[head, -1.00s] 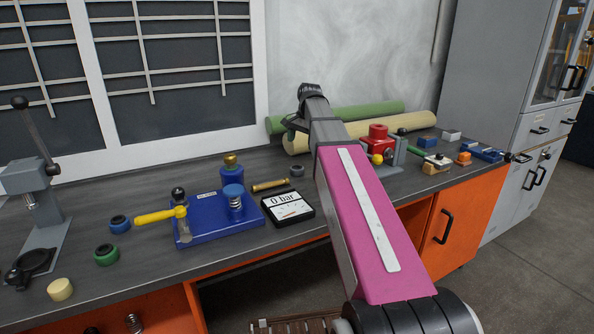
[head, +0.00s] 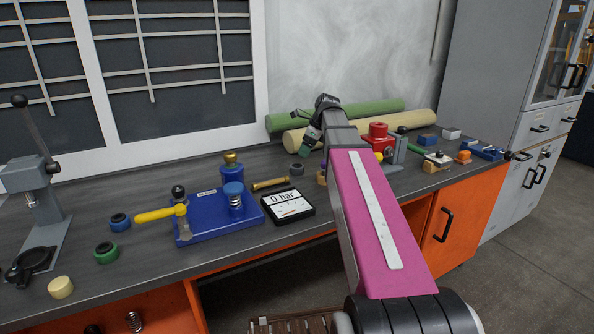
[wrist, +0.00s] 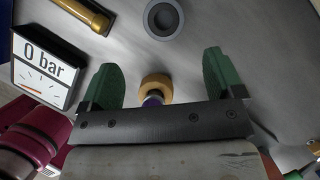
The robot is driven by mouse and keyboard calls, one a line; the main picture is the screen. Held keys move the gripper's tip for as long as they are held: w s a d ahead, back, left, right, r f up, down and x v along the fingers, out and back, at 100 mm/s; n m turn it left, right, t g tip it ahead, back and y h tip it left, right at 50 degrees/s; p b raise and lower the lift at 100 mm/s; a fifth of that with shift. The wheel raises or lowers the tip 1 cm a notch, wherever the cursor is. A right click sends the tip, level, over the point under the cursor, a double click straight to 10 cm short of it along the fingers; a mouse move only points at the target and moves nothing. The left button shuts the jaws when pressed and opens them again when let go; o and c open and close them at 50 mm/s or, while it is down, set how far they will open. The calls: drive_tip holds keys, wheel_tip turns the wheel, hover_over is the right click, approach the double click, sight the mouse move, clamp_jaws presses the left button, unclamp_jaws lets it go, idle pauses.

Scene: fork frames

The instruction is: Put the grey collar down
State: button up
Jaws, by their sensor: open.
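The grey collar (head: 297,169) lies flat on the dark bench, right of the brass cylinder. In the wrist view the collar (wrist: 151,19) shows as a ring with its hole facing up, at the top edge. My gripper (wrist: 160,68) is open, its two green fingers apart. The collar is beyond the fingertips in that view, with no finger touching it. In the head view my gripper (head: 309,138) is just right of the collar and above the bench, partly hidden by my arm.
A tan ring-topped object (wrist: 155,86) with a purple part shows between the fingers; I cannot tell its height. The gauge reading 0 bar (head: 288,206) and brass cylinder (head: 270,183) lie close left. A red device (head: 377,140) stands right. Green and cream rolls (head: 385,128) lie behind.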

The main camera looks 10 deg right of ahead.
sight(298, 166)
drive_tip(key=x, duration=0.4)
drive_tip(key=shift+w+x, duration=0.2)
drive_tip(key=shift+x, duration=1.15)
drive_tip(key=shift+w+x, duration=0.15)
drive_tip(key=shift+x, duration=1.2)
drive_tip(key=shift+r, duration=0.1)
drive_tip(key=c, duration=1.3)
drive_tip(key=shift+r, duration=0.1)
drive_tip(key=shift+r, duration=0.45)
drive_tip(key=r, duration=0.3)
drive_tip(key=shift+s+a+r, duration=0.15)
drive_tip(key=shift+a+r, duration=0.05)
drive_tip(key=shift+r, duration=0.05)
drive_tip(key=s+a+r, duration=0.2)
drive_tip(key=a, duration=0.1)
drive_tip(key=s+a+r, duration=0.2)
drive_tip(key=a, duration=0.1)
drive_tip(key=s+a+r, duration=0.2)
drive_tip(key=a, duration=0.1)
drive_tip(key=shift+a+r, duration=0.15)
drive_tip(key=shift+r, duration=0.05)
